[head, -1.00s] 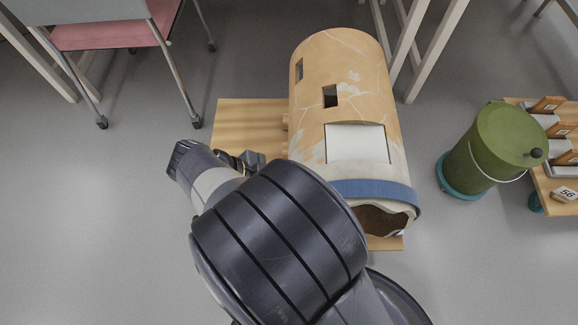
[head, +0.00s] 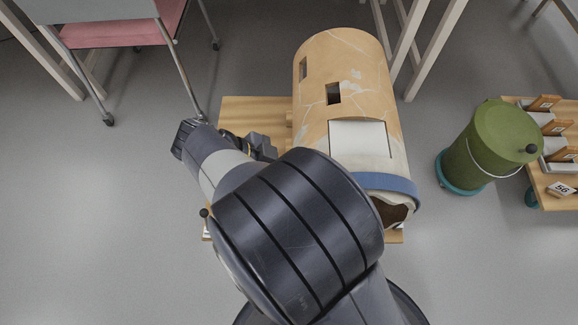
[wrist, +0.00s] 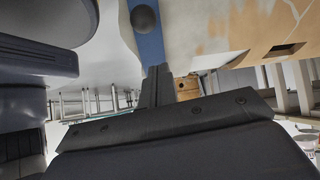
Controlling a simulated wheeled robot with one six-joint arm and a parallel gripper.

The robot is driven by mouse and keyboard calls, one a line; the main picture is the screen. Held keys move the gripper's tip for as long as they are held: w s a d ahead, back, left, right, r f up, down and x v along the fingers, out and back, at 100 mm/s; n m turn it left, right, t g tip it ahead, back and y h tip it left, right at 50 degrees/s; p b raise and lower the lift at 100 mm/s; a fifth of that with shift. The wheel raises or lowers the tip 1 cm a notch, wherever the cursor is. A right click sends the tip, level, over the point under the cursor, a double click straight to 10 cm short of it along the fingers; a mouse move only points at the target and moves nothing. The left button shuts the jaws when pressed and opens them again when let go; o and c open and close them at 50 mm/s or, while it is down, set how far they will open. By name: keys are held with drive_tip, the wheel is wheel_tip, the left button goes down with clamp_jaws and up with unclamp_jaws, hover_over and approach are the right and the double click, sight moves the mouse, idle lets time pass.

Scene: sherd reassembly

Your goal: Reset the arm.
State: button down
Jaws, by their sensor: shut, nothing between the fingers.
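My gripper (head: 262,148) is a dark shape just left of the large tan vessel (head: 352,75), partly hidden by my own arm. In the wrist view my gripper's dark fingers (wrist: 156,84) are together with nothing between them. The vessel has pale cracks, square openings, a white panel and a blue band (head: 385,185) near its lower end. The vessel's tan wall (wrist: 255,25) fills the upper right of the wrist view, with the blue band (wrist: 150,45) beside it. I cannot tell whether the gripper touches the vessel.
The vessel is over a wooden board (head: 245,108). A green lidded bucket (head: 490,145) stands to the right on a teal base. A wooden rack (head: 560,182) with several pieces and a tag is at the far right. The left floor is clear.

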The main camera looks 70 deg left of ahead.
drive_tip(key=p+v, duration=0.1)
drive_tip(key=v, duration=0.5)
drive_tip(key=shift+p, duration=0.3)
drive_tip(key=w+f+b, duration=0.1)
drive_tip(key=f, duration=0.1)
drive_tip(key=w+d+f+b, duration=0.1)
drive_tip(key=w+f+b, duration=0.1)
drive_tip(key=f, duration=0.1)
drive_tip(key=w+d+f+b, duration=0.1)
drive_tip(key=w+f, duration=0.1)
drive_tip(key=shift+f, duration=0.4)
drive_tip(key=shift+a+r, duration=0.1)
